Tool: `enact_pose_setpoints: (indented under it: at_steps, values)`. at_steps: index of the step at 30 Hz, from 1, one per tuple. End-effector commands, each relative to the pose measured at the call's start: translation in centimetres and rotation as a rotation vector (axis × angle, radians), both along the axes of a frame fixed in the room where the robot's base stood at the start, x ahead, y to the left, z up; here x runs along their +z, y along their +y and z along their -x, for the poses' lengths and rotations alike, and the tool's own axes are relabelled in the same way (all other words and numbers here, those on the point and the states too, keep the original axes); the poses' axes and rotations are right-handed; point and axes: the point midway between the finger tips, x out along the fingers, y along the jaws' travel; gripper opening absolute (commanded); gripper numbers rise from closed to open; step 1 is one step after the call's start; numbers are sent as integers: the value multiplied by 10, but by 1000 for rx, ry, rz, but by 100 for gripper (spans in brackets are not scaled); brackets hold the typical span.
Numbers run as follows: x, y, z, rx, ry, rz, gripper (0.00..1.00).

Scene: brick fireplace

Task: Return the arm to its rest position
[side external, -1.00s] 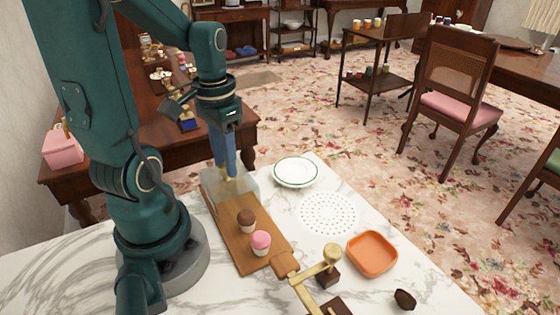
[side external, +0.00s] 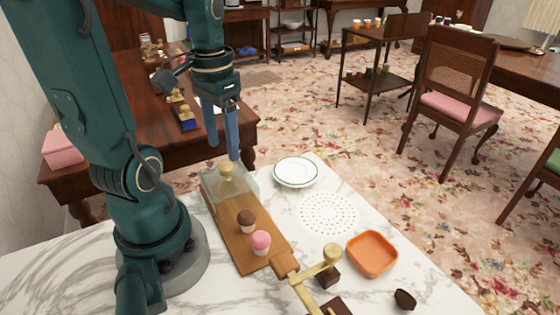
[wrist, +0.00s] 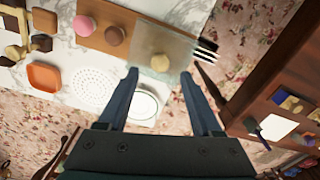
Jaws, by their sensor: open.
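My gripper (side external: 223,150) is open and empty, its two blue fingers apart and pointing down. It hangs just above a clear cover (side external: 241,188) with a pale round knob (side external: 227,171), at the far end of a wooden board (side external: 232,240). In the wrist view my gripper (wrist: 159,74) has its fingertips spread to either side of the picture's middle, and the knob (wrist: 160,62) shows just beyond them. No finger appears to touch the knob. My arm is bent at the left of the side view.
A brown-topped cup (side external: 246,221) and a pink-topped cup (side external: 260,242) stand on the board outside the cover. A white plate (side external: 296,172), an orange dish (side external: 372,254) and a brass-coloured lever (side external: 318,270) share the marble counter. A wooden desk (side external: 150,120) stands behind my arm.

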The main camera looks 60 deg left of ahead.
Motion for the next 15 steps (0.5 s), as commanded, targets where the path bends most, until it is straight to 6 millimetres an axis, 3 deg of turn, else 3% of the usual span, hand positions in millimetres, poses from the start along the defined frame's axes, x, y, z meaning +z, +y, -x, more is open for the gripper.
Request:
enact_pose_setpoints:
  at_steps: [15]
  values:
    - [9,-4,-2,-24,-4,-3,66]
